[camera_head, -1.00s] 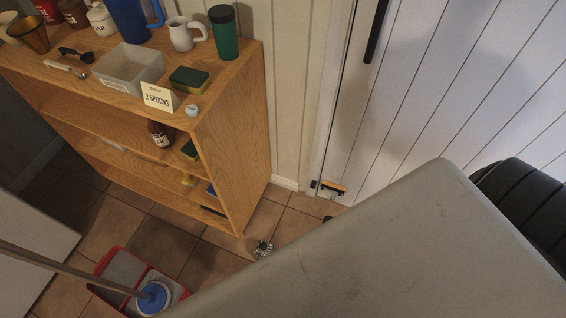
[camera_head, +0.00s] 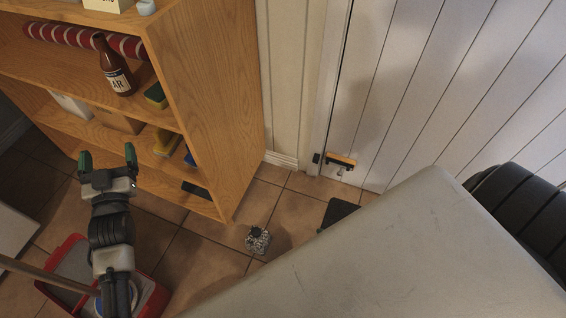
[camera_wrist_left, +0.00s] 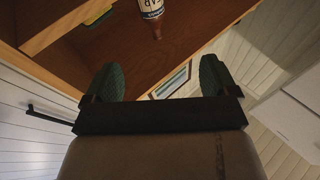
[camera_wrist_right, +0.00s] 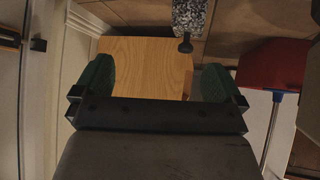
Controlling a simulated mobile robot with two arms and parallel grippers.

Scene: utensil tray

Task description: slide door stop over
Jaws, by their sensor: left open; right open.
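A black-and-white speckled block (camera_head: 257,239) with a dark knob stands on the tiles between the shelf and my grey body; it may be the door stop. The right wrist view shows it at the top (camera_wrist_right: 189,16). A small orange-and-black fitting (camera_head: 341,161) with a pale tip is low on the white door (camera_head: 420,90); I cannot tell whether it is the door stop. My left gripper (camera_head: 108,157) is open and empty, in front of the shelf's lower left part, away from both. My right gripper (camera_wrist_right: 157,82) is open and empty, outside the head view.
The wooden shelf (camera_head: 212,110) holds a brown bottle (camera_head: 117,75) and sponges. A red mop bucket (camera_head: 62,257) stands beside my left arm. A flat black thing (camera_head: 337,212) lies partly hidden behind my body. Tiles around the speckled block are clear.

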